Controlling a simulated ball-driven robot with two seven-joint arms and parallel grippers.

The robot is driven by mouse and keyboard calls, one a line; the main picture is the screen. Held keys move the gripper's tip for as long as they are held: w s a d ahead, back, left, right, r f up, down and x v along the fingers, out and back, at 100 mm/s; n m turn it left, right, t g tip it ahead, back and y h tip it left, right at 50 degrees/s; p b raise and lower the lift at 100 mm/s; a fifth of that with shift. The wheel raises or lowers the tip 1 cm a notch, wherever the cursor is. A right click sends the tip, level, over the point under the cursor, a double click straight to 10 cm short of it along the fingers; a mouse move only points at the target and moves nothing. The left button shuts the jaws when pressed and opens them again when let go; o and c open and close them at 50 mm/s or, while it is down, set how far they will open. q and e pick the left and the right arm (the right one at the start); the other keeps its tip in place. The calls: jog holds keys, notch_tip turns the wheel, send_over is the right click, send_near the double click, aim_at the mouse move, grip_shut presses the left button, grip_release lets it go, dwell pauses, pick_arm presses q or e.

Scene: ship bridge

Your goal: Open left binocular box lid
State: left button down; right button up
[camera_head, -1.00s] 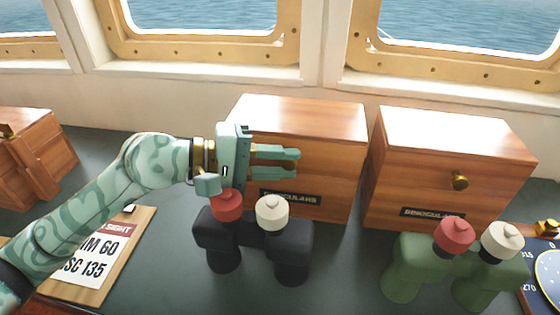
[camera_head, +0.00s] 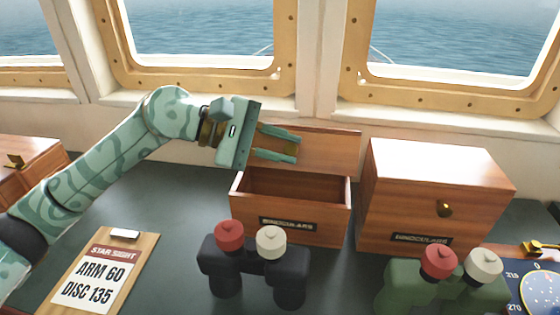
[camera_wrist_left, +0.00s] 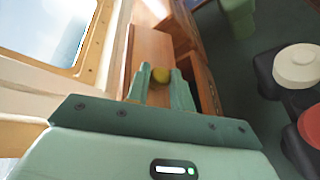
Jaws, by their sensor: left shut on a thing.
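The left binocular box (camera_head: 247,213) is wooden, with a "BINOCULARS" plate on its front. Its lid (camera_head: 336,150) is raised and leans up at the back, and the inside of the box looks dark and empty. My left gripper (camera_head: 296,147) is in front of the raised lid, above the box opening. In the left wrist view its fingers are shut on the lid's round brass knob (camera_wrist_left: 161,75). In the head view the fingers hide the knob. My right gripper is not in view.
The right binocular box (camera_head: 400,195) stands shut beside it. Black binoculars (camera_head: 254,268) stand in front of the left box and green binoculars (camera_head: 397,291) in front of the right one. A clipboard (camera_head: 143,248) lies at left. The windowsill runs behind.

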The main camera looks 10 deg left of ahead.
pick_arm(q)
jog(key=shift+w+r+n+g, duration=0.3)
jog(key=shift+w+r+n, duration=0.2)
jog(key=shift+w+r, duration=0.25)
jog(key=c, duration=1.2)
grip_release()
jog(key=shift+c, duration=0.2)
jog(key=v, duration=1.6)
jog(key=shift+r, duration=0.2)
jog(key=shift+a+p, duration=0.1)
jog(key=shift+p, duration=0.2)
